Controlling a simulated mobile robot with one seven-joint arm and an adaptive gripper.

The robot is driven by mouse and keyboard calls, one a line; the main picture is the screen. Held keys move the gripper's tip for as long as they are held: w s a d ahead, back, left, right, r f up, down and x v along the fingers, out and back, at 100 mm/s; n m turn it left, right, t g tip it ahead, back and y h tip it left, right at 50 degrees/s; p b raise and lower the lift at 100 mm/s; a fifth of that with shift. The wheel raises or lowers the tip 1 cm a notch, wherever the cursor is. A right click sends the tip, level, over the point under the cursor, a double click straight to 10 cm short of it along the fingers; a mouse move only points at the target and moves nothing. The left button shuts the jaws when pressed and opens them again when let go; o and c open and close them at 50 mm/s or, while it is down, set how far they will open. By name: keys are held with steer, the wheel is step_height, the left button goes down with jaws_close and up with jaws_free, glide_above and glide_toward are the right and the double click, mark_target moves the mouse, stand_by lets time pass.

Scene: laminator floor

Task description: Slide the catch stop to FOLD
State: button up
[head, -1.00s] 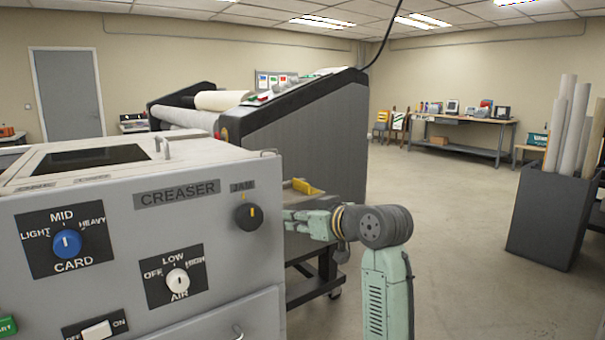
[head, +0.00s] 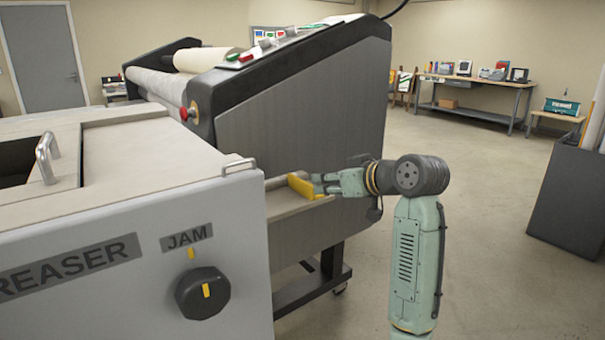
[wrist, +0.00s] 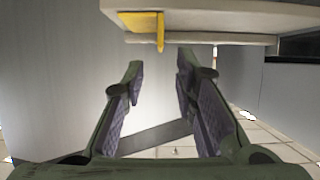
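The catch stop appears to be the yellow piece (head: 302,187) at the outer end of the grey catch tray (head: 284,203), which sticks out between the creaser and the large dark-sided machine. In the wrist view the yellow piece (wrist: 143,21) shows at the top with a thin tab hanging down, under a pale ledge. My gripper (head: 318,184) is at the right side of the yellow piece in the head view. In the wrist view my gripper (wrist: 158,62) is open and empty, its fingertips a little short of the tab. No FOLD mark is readable.
The creaser (head: 100,262) with its black JAM knob (head: 203,292) fills the lower left. The dark-sided machine (head: 305,105) stands behind the tray. A dark bin (head: 570,200) stands at the right. The floor between is clear.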

mark_target(303, 182)
steer(key=p+x, duration=0.3)
steer(key=x, duration=0.7)
steer(key=shift+w+a, duration=0.25)
steer(key=shift+w, duration=0.05)
steer(key=shift+c, duration=0.4)
jaws_close()
steer(key=shift+a, duration=0.1)
